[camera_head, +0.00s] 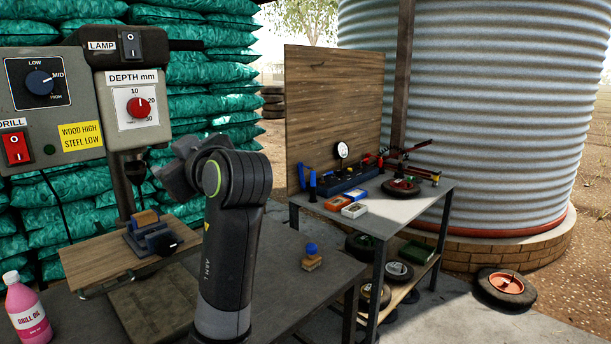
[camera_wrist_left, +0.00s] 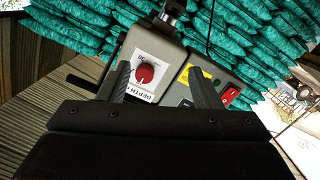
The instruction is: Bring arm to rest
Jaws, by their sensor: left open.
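My left arm (camera_head: 232,245), marked "ARM L", rises from the lower middle of the head view and bends toward the drill press. My left gripper (camera_head: 178,170) is at its upper end, beside the drill's chuck column and above the wooden drill table (camera_head: 105,252). It is partly hidden behind the wrist joint. In the left wrist view the two fingers (camera_wrist_left: 163,85) stand apart with nothing held between them. Beyond them shows the drill panel with the red depth knob (camera_wrist_left: 145,74). My right gripper is in neither view.
The drill control box (camera_head: 50,100) stands left. A blue vise (camera_head: 150,236) sits on the drill table. A pink drill oil bottle (camera_head: 27,308) stands front left. A small blue-topped block (camera_head: 311,258) lies on the bench. A second table (camera_head: 410,212) with tools stands right.

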